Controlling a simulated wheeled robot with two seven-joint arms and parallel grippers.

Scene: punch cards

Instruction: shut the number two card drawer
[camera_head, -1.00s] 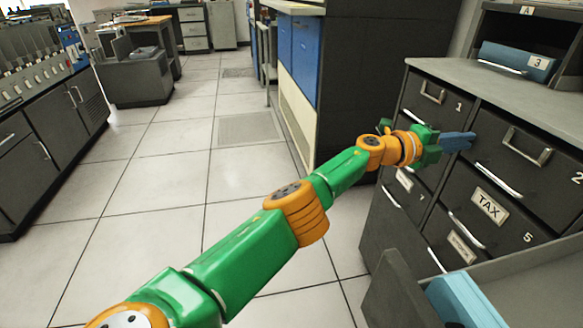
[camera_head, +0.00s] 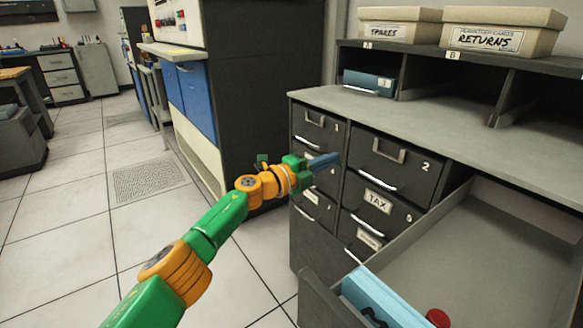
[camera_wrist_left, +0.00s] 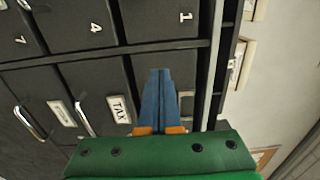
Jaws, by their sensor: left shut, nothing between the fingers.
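The number two card drawer (camera_head: 392,170) is a dark grey front with a metal pull and the number 2, in the top row of the cabinet. It looks flush, or nearly flush, with its neighbours in the head view. My left gripper (camera_head: 335,158) is shut and empty, its blue fingers in front of the cabinet near the seam between drawers one and two. Its fingers (camera_wrist_left: 158,73) point at the drawer fronts in the left wrist view and hide part of drawer two there. I cannot tell whether they touch it. My right gripper is not in view.
A large drawer (camera_head: 475,265) stands pulled out at the right, holding a blue card block (camera_head: 378,300) and a red object (camera_head: 437,317). The TAX drawer (camera_head: 380,205) is below drawer two. Boxes (camera_head: 497,38) stand on the shelf. The floor to the left is clear.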

